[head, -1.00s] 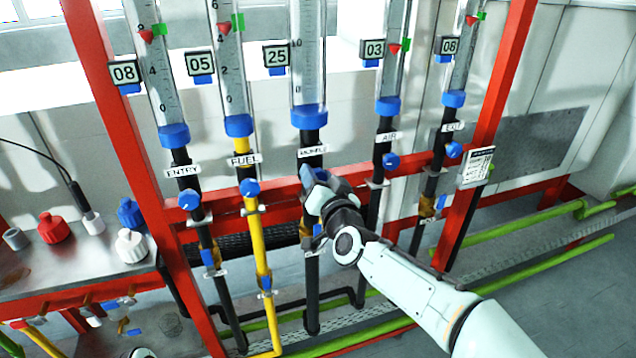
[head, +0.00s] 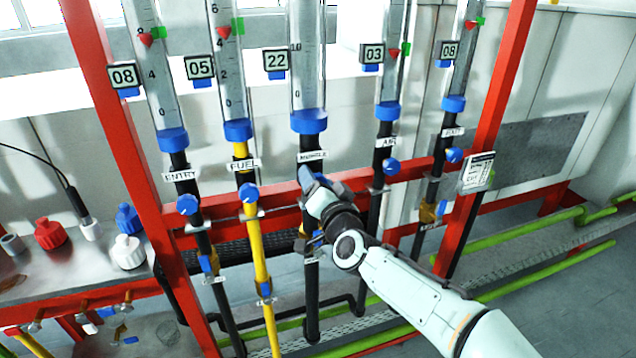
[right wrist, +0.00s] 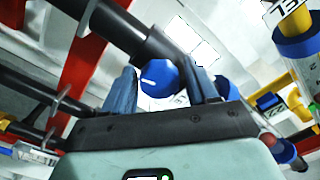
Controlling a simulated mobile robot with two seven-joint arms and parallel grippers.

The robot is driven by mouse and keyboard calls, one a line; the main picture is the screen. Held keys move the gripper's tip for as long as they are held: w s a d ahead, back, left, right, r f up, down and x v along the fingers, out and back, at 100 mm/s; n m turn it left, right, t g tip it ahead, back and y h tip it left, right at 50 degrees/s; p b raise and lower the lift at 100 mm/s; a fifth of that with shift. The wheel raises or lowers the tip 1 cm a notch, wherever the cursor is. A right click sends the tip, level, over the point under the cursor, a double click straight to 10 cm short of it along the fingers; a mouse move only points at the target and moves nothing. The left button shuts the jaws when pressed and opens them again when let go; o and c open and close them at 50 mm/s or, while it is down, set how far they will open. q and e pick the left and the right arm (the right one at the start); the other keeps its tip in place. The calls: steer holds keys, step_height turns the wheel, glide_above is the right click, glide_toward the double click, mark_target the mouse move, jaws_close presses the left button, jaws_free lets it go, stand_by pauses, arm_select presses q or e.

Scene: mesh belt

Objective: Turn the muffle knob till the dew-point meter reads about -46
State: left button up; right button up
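In the head view my right gripper (head: 318,180) is at the MUFFLE tube, just below its label (head: 312,157), and hides the muffle knob there. In the right wrist view the blue muffle knob (right wrist: 160,77), with a white mark, sits between the two fingers (right wrist: 165,85). A narrow gap shows between the knob and the right finger, so the gripper looks open around it. The display (head: 276,61) beside the muffle tube reads 22. I cannot make out a dew-point reading in either view. My left gripper is not in view.
Blue ENTRY (head: 187,204), FUEL (head: 249,192), AIR (head: 390,167) and EXIT (head: 454,155) knobs flank my gripper. A red frame (head: 120,130) holds the tubes. Red, blue and white caps stand on a bench (head: 85,270) at the left.

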steer(key=shift+o, duration=0.3)
arm_select(q)
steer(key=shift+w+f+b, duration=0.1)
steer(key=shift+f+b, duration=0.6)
steer(key=shift+b, duration=0.1)
arm_select(e)
steer(key=v, duration=1.3)
steer(key=shift+s, duration=0.15)
